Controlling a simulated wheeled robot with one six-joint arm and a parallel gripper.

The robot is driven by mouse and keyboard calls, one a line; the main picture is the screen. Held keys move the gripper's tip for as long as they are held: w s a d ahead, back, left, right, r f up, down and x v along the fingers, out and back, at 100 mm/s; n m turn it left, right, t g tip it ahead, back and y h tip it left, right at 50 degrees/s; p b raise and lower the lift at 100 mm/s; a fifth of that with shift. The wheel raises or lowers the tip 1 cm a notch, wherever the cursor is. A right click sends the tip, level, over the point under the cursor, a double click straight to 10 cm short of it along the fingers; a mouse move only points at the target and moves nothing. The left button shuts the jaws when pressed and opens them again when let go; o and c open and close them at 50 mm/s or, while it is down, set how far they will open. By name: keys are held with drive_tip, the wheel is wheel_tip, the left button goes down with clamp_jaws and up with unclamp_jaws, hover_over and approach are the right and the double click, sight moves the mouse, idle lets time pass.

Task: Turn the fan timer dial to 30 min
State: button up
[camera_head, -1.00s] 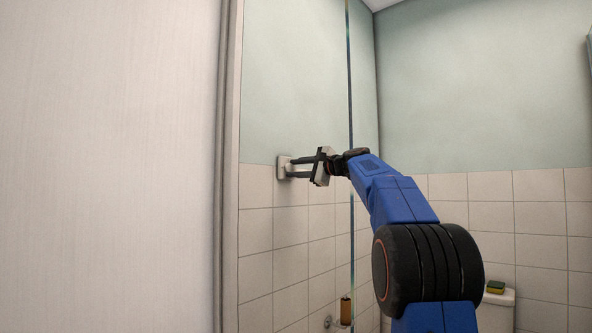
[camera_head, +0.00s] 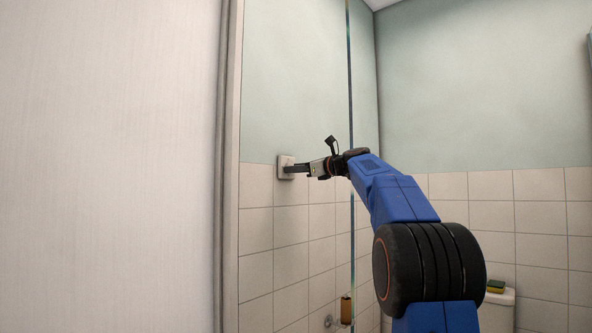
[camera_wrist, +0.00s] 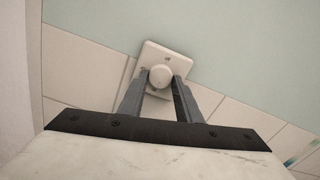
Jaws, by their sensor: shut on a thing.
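The fan timer (camera_head: 285,160) is a small pale square plate on the left wall, where the tiles meet the green paint. In the wrist view its plate (camera_wrist: 174,54) surrounds a round white dial (camera_wrist: 161,76). My gripper (camera_head: 292,169) reaches the dial from the right. In the wrist view its two grey fingers (camera_wrist: 161,84) lie on either side of the dial, shut on it. The plate looks tilted in the wrist view. I cannot read the dial's setting; the marks on the plate are too small.
A pale door or panel (camera_head: 110,160) fills the left side. A thin vertical glass edge (camera_head: 350,100) stands near my arm. A brown bottle (camera_head: 346,310) is low on the wall, and a green and yellow sponge (camera_head: 496,287) lies at the lower right.

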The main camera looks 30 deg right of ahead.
drive_tip(key=shift+f+m, duration=0.1)
drive_tip(key=shift+m, duration=1.1)
drive_tip(key=shift+c, duration=0.2)
drive_tip(key=o, duration=1)
drive_tip(key=v, duration=1.7)
drive_tip(key=shift+s, duration=0.2)
